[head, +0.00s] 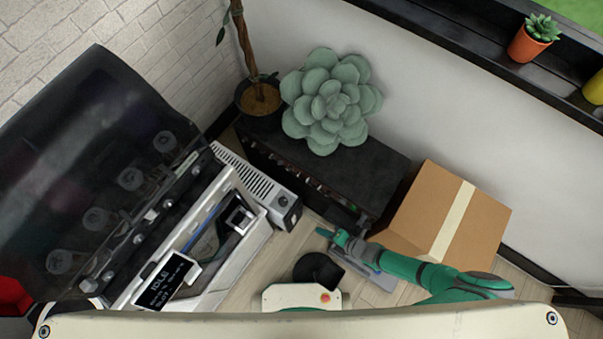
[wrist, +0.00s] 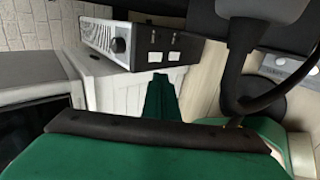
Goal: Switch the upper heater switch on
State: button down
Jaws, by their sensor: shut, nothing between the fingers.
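The heater (head: 256,180) is a long pale box with a slatted top and a dark end. In the wrist view the heater (wrist: 97,35) shows a round dark knob (wrist: 119,45) and a black panel with two small pale switches, one nearer the knob (wrist: 155,57) and one farther (wrist: 174,56). I cannot tell their on or off state, or which is upper. My gripper (head: 328,234) is right of the heater's end, apart from it. In the wrist view my green gripper (wrist: 160,88) is shut and empty, its tip just below the panel in the picture.
A white machine with a raised dark lid (head: 95,170) and a display (head: 167,281) stands left of the heater. A black cabinet (head: 380,165) with a large succulent (head: 330,100) is behind. A cardboard box (head: 418,205) sits close to my arm. Some floor shows between heater and gripper.

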aim_at(294, 218)
jog(key=x, duration=1.4)
jog(key=shift+a+f, duration=0.15)
jog(key=shift+f, duration=0.1)
jog(key=shift+w, duration=0.1)
